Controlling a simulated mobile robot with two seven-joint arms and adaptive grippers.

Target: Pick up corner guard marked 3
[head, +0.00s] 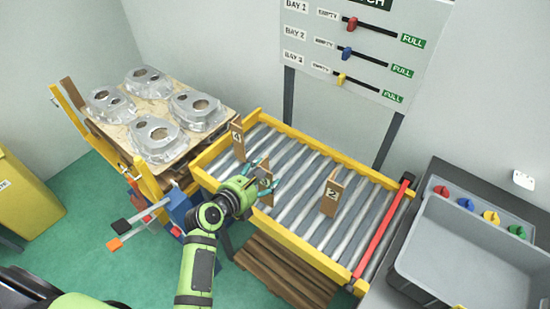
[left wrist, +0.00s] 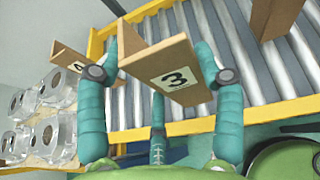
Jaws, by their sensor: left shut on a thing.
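The corner guard marked 3 (left wrist: 160,68) is a brown angled piece with a white label. In the left wrist view it sits between the teal fingers of my left gripper (left wrist: 163,75), which is shut on it over the roller conveyor. In the head view my left gripper (head: 256,178) is at the conveyor's near left side and largely covers this guard (head: 265,184). The guard marked 4 (head: 238,143) stands on the rollers to the left, and the guard marked 2 (head: 332,195) stands to the right. My right gripper does not show.
The roller conveyor (head: 300,212) has yellow side rails and a red bar (head: 382,240) at its right end. Several castings (head: 158,137) lie on a board at the left. A grey bin (head: 470,250) stands at the right. A board with three sliders (head: 365,50) stands behind.

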